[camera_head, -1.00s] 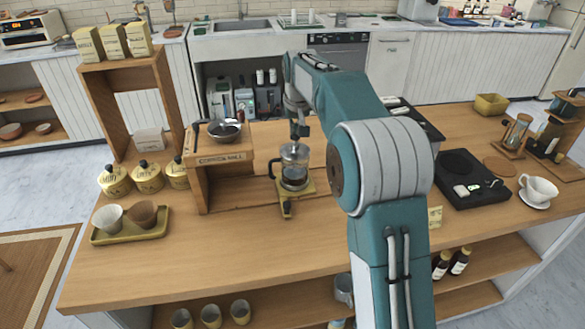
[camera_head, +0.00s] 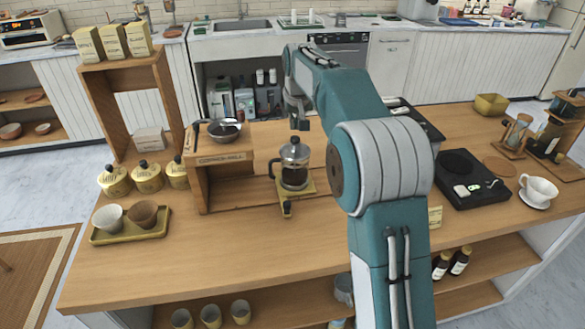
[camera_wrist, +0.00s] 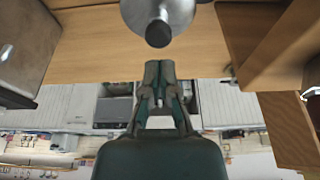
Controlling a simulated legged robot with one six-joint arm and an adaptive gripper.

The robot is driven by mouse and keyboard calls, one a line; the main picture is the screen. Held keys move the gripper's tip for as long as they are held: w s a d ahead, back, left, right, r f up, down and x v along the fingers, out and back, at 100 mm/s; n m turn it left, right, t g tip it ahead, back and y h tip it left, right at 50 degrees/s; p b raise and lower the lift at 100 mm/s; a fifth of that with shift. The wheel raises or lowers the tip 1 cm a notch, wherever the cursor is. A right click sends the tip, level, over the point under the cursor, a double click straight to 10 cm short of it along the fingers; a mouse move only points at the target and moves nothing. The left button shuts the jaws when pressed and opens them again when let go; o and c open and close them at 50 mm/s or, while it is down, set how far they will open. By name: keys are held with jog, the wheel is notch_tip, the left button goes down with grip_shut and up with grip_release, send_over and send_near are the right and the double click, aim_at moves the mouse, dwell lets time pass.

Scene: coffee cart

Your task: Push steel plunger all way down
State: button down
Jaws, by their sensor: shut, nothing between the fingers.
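The glass coffee press (camera_head: 294,176) stands upright on a small yellow-olive scale or stand (camera_head: 287,206) on the wooden cart, with dark liquid in its lower part. Its steel lid (camera_head: 294,152) is on top, and the black plunger knob (camera_head: 295,140) shows close above it. The wrist view shows the round steel lid (camera_wrist: 180,14) and the knob (camera_wrist: 158,33) at the top of the picture. My gripper (camera_head: 301,124) is shut and empty, above and slightly right of the knob, apart from it. Its fingertips (camera_wrist: 159,68) show below the knob in the wrist view.
A tray with two cups (camera_head: 130,229) lies farther left. The cart's front middle is clear.

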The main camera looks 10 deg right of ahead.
notch_tip(320, 180, up, 6)
jog(key=shift+f, duration=0.2)
dwell(0.5)
jog(key=s+r+t, duration=0.1)
jog(key=s+r, duration=0.1)
jog(key=s, duration=0.9)
jog(key=s+r, duration=0.3)
jog(key=s, duration=0.7)
jog(key=s+f, duration=0.5)
jog(key=s, duration=0.5)
jog(key=s+f+t, duration=0.1)
jog(key=s+f, duration=0.5)
jog(key=s, duration=0.4)
